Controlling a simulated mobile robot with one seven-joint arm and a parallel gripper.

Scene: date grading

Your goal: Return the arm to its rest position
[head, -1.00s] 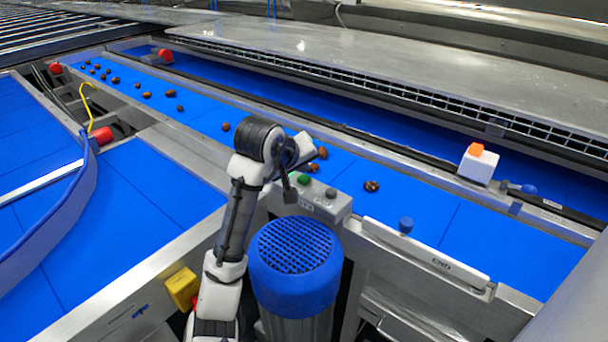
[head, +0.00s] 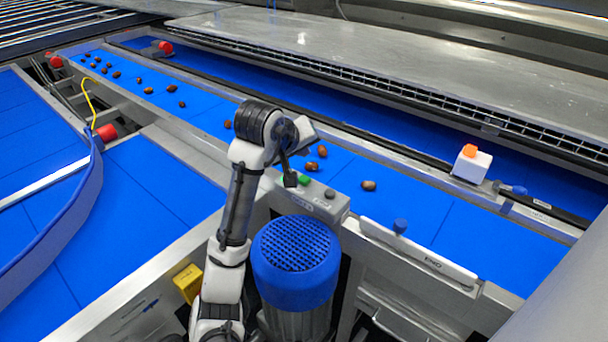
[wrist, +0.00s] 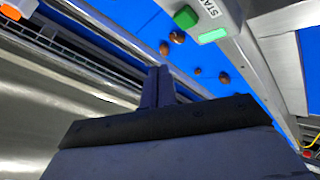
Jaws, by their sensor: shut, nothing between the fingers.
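My arm (head: 236,205) rises from the bottom of the head view, bends at a dark upper joint and folds down over the button box at the near edge of the blue belt. My gripper shows in the wrist view (wrist: 159,78) as two dark fingers close together with nothing between them. In the head view my gripper is small and partly hidden by the arm, above the button box. The fingers appear apart from the box and the belt.
The button box (head: 318,199) has a green button. Several brown dates (head: 369,185) lie on the blue belt (head: 430,205). A blue-topped cylinder (head: 295,250) stands right beside my arm. A white box with an orange top (head: 471,165) sits on the far rail.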

